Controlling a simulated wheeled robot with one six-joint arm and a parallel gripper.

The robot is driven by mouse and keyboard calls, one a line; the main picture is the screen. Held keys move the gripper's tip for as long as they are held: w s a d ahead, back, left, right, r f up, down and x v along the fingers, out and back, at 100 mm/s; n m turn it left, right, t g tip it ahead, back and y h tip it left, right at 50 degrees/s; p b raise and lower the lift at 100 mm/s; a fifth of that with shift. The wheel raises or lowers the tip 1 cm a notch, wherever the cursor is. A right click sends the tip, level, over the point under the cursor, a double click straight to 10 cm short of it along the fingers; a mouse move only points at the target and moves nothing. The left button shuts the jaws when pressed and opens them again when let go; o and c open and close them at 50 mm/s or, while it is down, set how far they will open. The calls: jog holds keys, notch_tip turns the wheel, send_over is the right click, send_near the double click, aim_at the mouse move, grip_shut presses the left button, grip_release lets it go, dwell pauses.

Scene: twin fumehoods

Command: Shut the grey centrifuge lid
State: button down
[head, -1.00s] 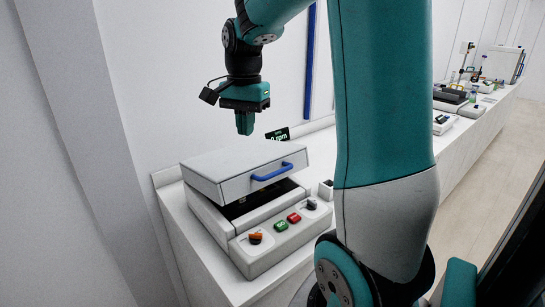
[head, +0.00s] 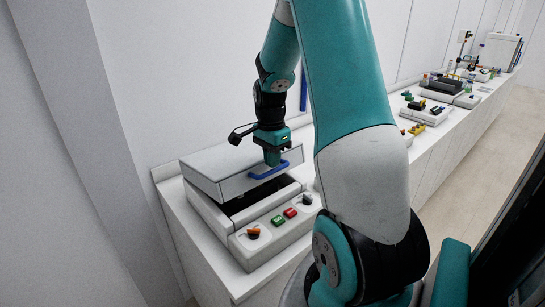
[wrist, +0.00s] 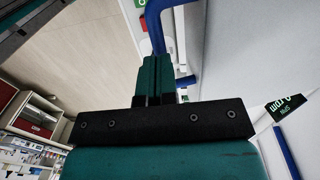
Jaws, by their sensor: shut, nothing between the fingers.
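The grey centrifuge (head: 240,240) stands on the white bench at the lower left of the head view. Its flat grey lid (head: 215,168) is partly raised at the front, with a dark gap beneath it. A blue handle (head: 262,173) is on the lid's front face; it also shows in the wrist view (wrist: 165,25). My gripper (head: 272,160) is shut and empty, pointing down at the right part of the lid, by the handle. I cannot tell whether the fingers touch the lid. In the wrist view the closed fingers (wrist: 154,75) reach toward the blue handle.
A display (wrist: 286,108) shows in the wrist view. Other instruments (head: 430,112) stand farther along the bench. A wall is close on the left.

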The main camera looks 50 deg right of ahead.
jog(key=shift+f, duration=0.55)
jog(key=shift+t, duration=0.7)
jog(key=s+f+b, duration=0.1)
jog(key=f+b, duration=0.1)
jog(key=f, duration=0.1)
jog(key=s+f+b, duration=0.1)
jog(key=f+b, duration=0.1)
jog(key=b, duration=0.1)
jog(key=f+b, duration=0.3)
jog(key=shift+s+a+f, duration=0.35)
jog(key=shift+s, duration=0.05)
jog(key=shift+s+a+f, duration=0.2)
jog(key=shift+s, duration=0.1)
notch_tip(320, 180, up, 15)
jog(key=s+p, duration=0.1)
jog(key=s, duration=0.1)
jog(key=shift+p, duration=0.4)
